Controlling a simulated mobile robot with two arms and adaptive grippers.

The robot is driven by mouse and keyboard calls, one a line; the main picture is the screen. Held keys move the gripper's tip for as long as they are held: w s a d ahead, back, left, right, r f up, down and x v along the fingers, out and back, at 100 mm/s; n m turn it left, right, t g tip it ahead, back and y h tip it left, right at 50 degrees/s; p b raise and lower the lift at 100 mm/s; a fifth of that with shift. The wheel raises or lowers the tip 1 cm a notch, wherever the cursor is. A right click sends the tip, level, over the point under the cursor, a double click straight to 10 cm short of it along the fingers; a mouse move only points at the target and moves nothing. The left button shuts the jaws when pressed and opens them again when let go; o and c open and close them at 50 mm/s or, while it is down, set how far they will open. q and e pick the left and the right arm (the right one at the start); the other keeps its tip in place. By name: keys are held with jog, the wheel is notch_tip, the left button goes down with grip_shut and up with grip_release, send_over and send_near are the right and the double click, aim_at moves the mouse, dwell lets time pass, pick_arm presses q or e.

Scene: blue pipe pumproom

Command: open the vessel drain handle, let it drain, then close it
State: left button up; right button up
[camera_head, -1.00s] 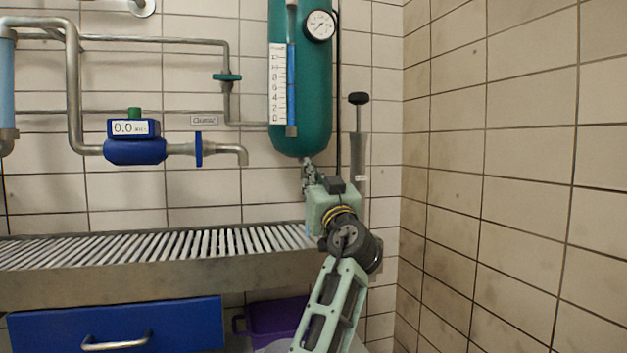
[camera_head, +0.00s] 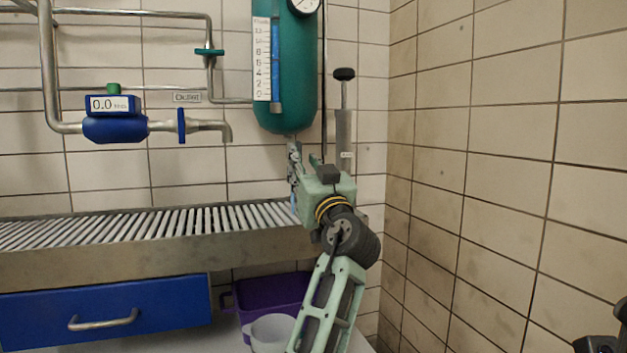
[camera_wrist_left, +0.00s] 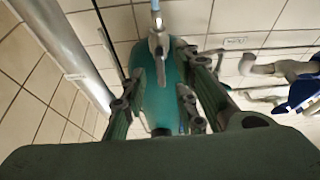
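The green vessel (camera_head: 290,85) hangs on the wall with a level scale (camera_head: 262,60); its blue column reaches near the top. The drain valve (camera_head: 293,152) is under its bottom, partly hidden by my left gripper (camera_head: 297,172). In the left wrist view, upside down, my left gripper (camera_wrist_left: 157,103) has its fingers apart, with the metal drain valve (camera_wrist_left: 158,42) between or beyond them; contact with the handle cannot be told. A thin light blue strip (camera_head: 294,203) below the valve may be water. A dark part of mine at the lower right edge may be my right gripper (camera_head: 603,342).
A slatted metal shelf (camera_head: 130,260) runs below the vessel. A purple bin (camera_head: 268,292) and a pale bucket (camera_head: 270,332) stand under it. A hand pump (camera_head: 343,130) is right of the vessel. The tiled wall (camera_head: 480,180) bounds the right. A blue flow meter (camera_head: 114,127) is left.

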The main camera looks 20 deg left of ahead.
pick_arm(q)
jog(key=v, duration=0.7)
jog(key=shift+s, duration=0.25)
jog(key=shift+d+f, duration=0.15)
